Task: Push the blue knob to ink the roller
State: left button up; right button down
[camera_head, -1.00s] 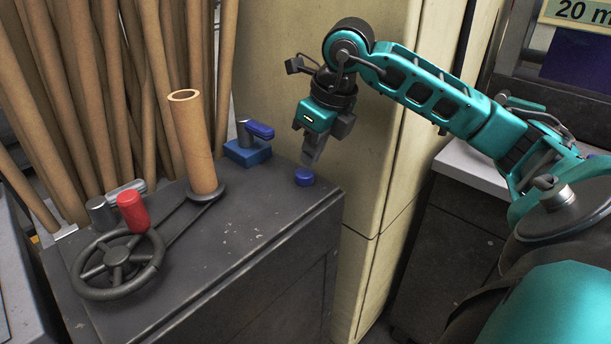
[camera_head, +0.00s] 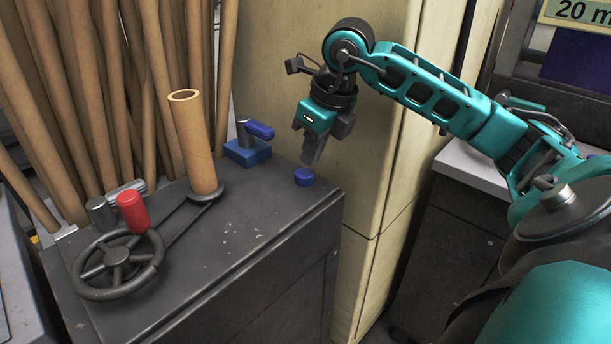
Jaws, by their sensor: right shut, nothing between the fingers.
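The blue knob (camera_head: 304,177) is a short round button on top of the dark cabinet (camera_head: 240,215), near its right edge. My right gripper (camera_head: 311,160) points down just above the knob. Its fingers are shut and empty, and a small gap seems to show between the tips and the knob. A blue block with a metal post and a blue handle (camera_head: 249,147) stands at the back of the cabinet top. I cannot tell which part is the ink roller. My left gripper is not in view.
A dark handwheel (camera_head: 117,262) with a red grip (camera_head: 133,212) is at the left of the cabinet top. An upright cardboard tube (camera_head: 193,145) stands behind it. Several brown rolls lean behind. A cream cabinet (camera_head: 392,150) stands right behind my right gripper.

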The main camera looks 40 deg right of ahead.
aim_at(309, 174)
jog(key=shift+f, duration=0.2)
jog(key=shift+f+b, duration=1.45)
jog(key=shift+f, duration=0.1)
jog(key=shift+r, duration=0.2)
notch_tip(309, 174, up, 6)
jog(key=p, duration=0.5)
